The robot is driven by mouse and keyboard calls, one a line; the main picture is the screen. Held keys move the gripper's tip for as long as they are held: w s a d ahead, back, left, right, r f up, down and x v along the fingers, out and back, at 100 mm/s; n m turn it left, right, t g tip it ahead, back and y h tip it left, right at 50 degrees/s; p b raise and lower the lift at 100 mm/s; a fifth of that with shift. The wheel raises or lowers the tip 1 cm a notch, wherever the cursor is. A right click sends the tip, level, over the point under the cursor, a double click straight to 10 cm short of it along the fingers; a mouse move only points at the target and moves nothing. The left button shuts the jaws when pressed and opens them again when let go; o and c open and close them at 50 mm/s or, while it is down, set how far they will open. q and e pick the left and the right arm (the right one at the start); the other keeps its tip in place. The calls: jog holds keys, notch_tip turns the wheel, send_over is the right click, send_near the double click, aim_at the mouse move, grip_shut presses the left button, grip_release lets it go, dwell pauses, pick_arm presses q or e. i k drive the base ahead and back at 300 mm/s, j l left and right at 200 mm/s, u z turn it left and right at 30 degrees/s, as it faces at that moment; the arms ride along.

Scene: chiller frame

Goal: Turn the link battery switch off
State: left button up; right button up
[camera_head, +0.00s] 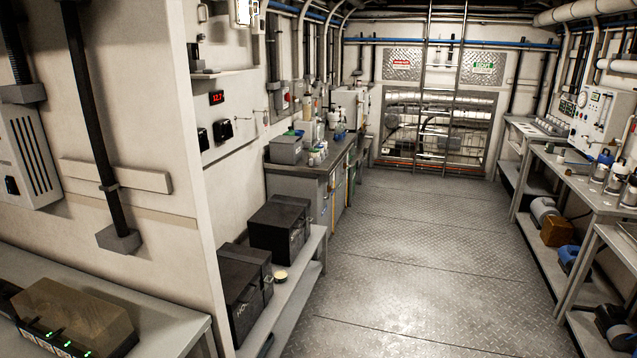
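A pale panel (228,118) on the left wall carries a small display with red digits (217,97). Below the display are two black switch-like parts, one at the panel's left edge (203,139) and one further right (223,130). I cannot tell which of them is the link battery switch or how it is set. Two black battery-like boxes stand on a low shelf under the panel, a farther one (280,226) and a nearer one (243,290). Neither of my grippers is in view.
A wall end (180,220) juts out on the near left, beside a bench (170,312) with a brown box with green lights (72,315). The metal floor (400,250) is clear down the middle. A workbench (590,195) with equipment lines the right side.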

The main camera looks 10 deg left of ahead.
aim_at(204, 139)
jog(key=i+l+u, duration=0.15)
jog(key=i+u, duration=0.3)
jog(key=i+l+u, duration=0.2)
jog(key=u, duration=0.2)
jog(key=i+l+u, duration=0.3)
jog(key=u, duration=0.15)
jog(key=i+l, duration=0.2)
jog(key=l, duration=0.15)
jog(key=i+l, duration=0.45)
jog(key=l, duration=0.25)
